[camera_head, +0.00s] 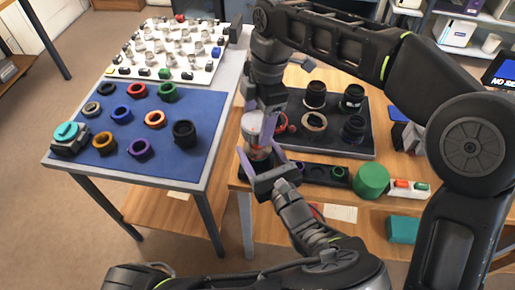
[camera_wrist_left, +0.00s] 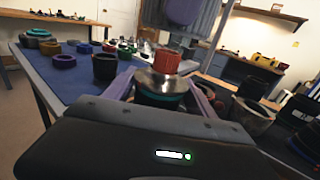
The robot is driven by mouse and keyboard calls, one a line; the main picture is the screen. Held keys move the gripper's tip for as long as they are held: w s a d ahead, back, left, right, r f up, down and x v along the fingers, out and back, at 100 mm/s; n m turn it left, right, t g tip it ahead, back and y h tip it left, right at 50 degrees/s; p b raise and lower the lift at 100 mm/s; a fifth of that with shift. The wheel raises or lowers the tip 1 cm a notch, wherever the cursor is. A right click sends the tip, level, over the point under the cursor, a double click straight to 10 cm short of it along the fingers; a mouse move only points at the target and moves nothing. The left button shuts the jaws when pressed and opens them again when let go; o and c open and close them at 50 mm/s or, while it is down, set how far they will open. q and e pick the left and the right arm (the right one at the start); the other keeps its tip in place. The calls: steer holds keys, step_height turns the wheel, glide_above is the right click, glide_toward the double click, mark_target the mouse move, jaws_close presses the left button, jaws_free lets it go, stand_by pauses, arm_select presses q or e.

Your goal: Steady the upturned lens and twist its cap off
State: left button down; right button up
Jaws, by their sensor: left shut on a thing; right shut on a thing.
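The upturned lens (camera_head: 256,143) stands near the left edge of the wooden table in the head view. In the left wrist view it shows a silver rim (camera_wrist_left: 155,82) over a dark and teal body, with a red piece (camera_wrist_left: 165,62) above. My left gripper (camera_head: 263,156) comes from the front, its purple fingers shut around the lens body. My right gripper (camera_head: 264,107) points down from above, its purple fingers at the top of the lens, shut on the cap. The fingers partly hide the cap, so its contact is hard to see.
A blue mat (camera_head: 95,125) with several coloured rings lies on the left table. A dark tray (camera_head: 335,132) with several lens parts is at the right of the lens. A green cylinder (camera_head: 371,180) stands in front of it. My right arm crosses above the tray.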

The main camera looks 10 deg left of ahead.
steer(key=shift+r, duration=0.8)
arm_select(q)
steer(key=shift+c, duration=1.1)
jaws_free()
